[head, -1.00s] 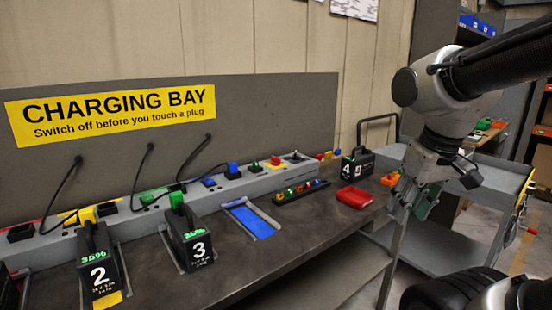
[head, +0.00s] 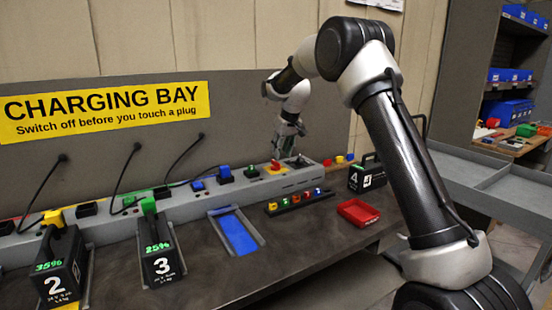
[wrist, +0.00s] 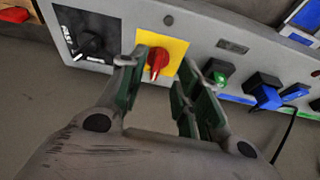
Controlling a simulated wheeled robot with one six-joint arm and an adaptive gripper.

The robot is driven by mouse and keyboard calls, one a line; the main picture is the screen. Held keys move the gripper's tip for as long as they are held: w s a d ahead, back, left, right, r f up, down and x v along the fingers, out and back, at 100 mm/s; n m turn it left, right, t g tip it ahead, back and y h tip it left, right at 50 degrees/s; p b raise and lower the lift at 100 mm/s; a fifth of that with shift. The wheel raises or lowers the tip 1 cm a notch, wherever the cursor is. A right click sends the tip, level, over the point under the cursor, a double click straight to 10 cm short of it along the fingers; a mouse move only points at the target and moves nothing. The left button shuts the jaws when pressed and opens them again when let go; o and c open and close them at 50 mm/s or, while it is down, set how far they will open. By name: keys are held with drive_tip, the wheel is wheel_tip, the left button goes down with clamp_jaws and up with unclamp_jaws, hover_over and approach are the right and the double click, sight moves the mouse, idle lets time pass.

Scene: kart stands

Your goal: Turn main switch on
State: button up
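The red rotary knob on a yellow plate, which looks like the main switch (wrist: 157,62), sits on the grey charging rail. It also shows in the head view (head: 275,166), near the rail's right end. In the wrist view its handle lies roughly up and down, slightly tilted. No on/off mark is readable. My gripper (wrist: 170,70) is open and empty, with its fingertips on either side of the knob in the picture. In the head view my gripper (head: 290,130) is above the rail's right end, apparently clear of the knob.
A black dial (wrist: 88,42) is left of the knob in the wrist view. A green button (wrist: 220,78) and blue plug (wrist: 264,95) are to its right. Batteries 2 (head: 64,265) and 3 (head: 161,260), a red tray (head: 358,213) and battery 4 (head: 366,176) stand on the bench.

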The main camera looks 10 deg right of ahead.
sight(276, 162)
drive_tip(key=w+f, duration=0.1)
drive_tip(key=f, duration=0.1)
drive_tip(key=w+a+f, duration=0.1)
drive_tip(key=w+f, duration=0.2)
drive_tip(key=shift+w+a+f, duration=0.1)
drive_tip(key=shift+a+f, duration=0.05)
drive_tip(key=shift+f, duration=0.2)
drive_tip(key=shift+t, duration=0.3)
clamp_jaws()
